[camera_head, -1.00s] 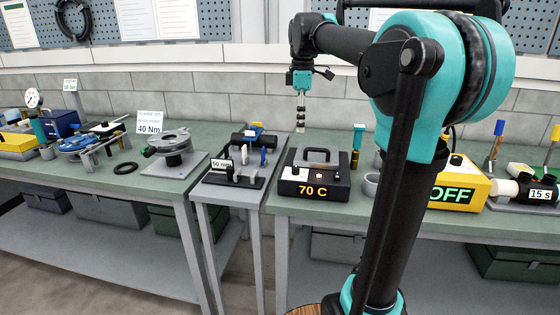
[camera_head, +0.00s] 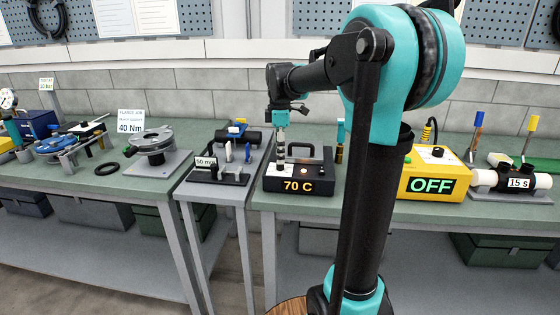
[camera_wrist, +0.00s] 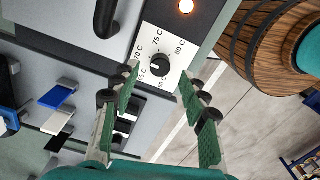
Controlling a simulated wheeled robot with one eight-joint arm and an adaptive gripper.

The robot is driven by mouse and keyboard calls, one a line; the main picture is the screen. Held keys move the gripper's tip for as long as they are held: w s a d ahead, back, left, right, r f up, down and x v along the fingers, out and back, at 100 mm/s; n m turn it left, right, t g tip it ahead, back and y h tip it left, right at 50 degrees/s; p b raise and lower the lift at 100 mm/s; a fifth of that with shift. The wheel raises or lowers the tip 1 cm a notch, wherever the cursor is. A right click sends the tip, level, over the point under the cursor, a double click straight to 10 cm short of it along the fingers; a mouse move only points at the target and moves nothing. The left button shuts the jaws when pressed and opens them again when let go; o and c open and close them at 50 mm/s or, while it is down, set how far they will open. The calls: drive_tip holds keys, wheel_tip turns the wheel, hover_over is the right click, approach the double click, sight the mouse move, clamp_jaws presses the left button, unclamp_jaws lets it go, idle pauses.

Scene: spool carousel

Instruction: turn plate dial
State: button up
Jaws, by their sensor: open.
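The plate (camera_head: 298,170) is a black box with a dark handle on top and a front display reading 70 C. Its round black dial (camera_wrist: 158,65) sits on a white scale in the wrist view, with several marks from about 60 C to 80 C. The dial's white mark faces left, towards the 65–70 C side. My gripper (camera_wrist: 160,78) is open, one finger on each side of the dial, with gaps showing. Contact cannot be judged. In the head view my gripper (camera_head: 281,158) is over the box's left part and hides the dial.
An orange lamp (camera_wrist: 186,6) glows beside the scale. A small stand with a 50 mm label (camera_head: 206,161) is to the left. A yellow box reading OFF (camera_head: 432,185) stands to the right, beyond my arm. A wooden barrel (camera_wrist: 262,45) is at the wrist view's upper right.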

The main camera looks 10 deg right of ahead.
sight(280, 166)
drive_tip(key=shift+f, duration=1.55)
clamp_jaws()
